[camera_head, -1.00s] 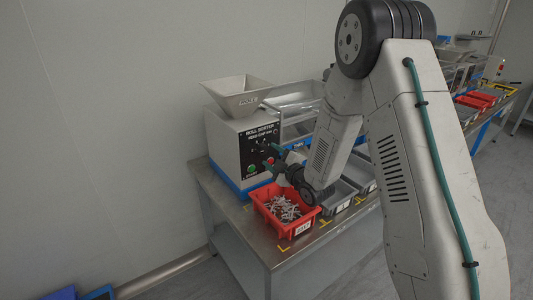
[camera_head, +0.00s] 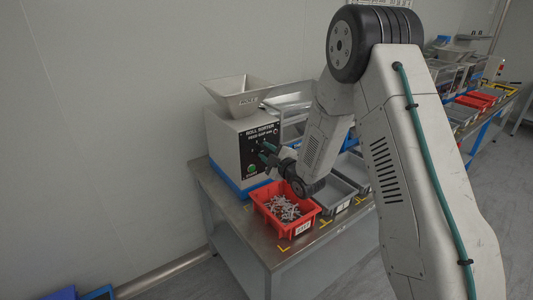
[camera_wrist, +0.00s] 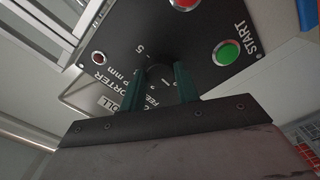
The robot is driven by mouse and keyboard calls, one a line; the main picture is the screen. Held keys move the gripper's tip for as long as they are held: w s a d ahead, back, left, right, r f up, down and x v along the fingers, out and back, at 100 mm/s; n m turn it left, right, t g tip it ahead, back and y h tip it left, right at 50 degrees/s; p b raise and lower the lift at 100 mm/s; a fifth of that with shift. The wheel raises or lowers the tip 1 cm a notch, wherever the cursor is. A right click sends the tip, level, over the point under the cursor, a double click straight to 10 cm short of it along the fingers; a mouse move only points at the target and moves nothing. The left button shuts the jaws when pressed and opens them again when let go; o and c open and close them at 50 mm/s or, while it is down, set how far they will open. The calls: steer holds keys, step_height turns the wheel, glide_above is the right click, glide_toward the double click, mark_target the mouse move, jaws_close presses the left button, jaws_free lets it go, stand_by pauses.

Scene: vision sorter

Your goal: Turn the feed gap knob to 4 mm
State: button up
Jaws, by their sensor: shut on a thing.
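The roll sorter (camera_head: 233,150) is a white box with a black front panel and a blue base, standing at the left end of the bench. In the wrist view, the black feed gap knob (camera_wrist: 160,74) sits on the panel between my gripper's two green fingers. My gripper (camera_wrist: 159,82) is shut on the knob; in the head view my gripper (camera_head: 267,152) reaches the panel from the right. A "5" mark shows beside the knob, but the fingers hide most of the scale. I cannot tell where the pointer is.
A green START button (camera_wrist: 226,53) and a red button (camera_wrist: 184,4) are close to the fingers. A red bin (camera_head: 285,208) of small parts stands below my wrist. Grey bins (camera_head: 334,196) stand to its right. A hopper (camera_head: 240,95) tops the sorter.

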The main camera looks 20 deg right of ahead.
steer(key=m, duration=1)
steer(key=shift+m, duration=0.3)
steer(key=m, duration=0.3)
steer(key=shift+m, duration=0.3)
steer(key=m, duration=0.9)
steer(key=shift+f, duration=0.1)
steer(key=shift+m, duration=0.3)
